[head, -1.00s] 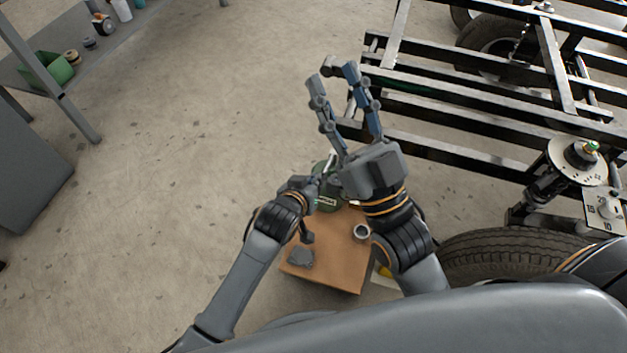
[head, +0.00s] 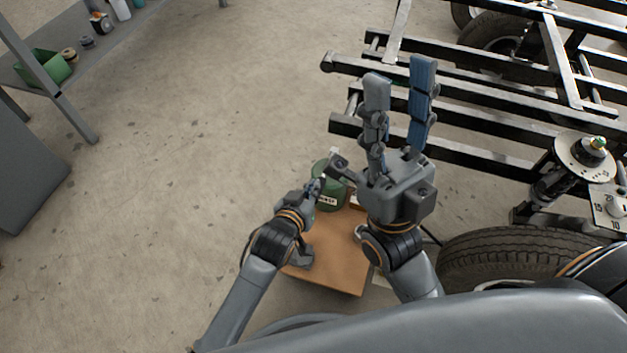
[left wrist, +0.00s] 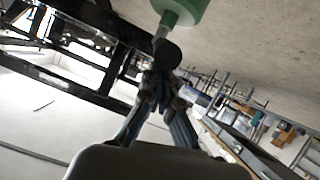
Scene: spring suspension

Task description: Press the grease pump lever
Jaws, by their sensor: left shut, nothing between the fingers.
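The green grease pump (head: 337,192), with a pale label, stands at the far edge of a brown box top. In the left wrist view its green body (left wrist: 184,10) shows at the top, with a pale rod ending in a dark round knob (left wrist: 167,53), apparently the lever. My left gripper (head: 317,185) is beside the pump in the head view. In the left wrist view its fingers (left wrist: 160,80) are shut and empty, just below the knob; I cannot tell whether they touch it. My right gripper (head: 400,80) is open and empty, beyond and right of the pump.
A black chassis frame (head: 470,100) lies close beyond my right gripper. A tyre (head: 510,250) and spring assembly (head: 570,170) are at the right.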

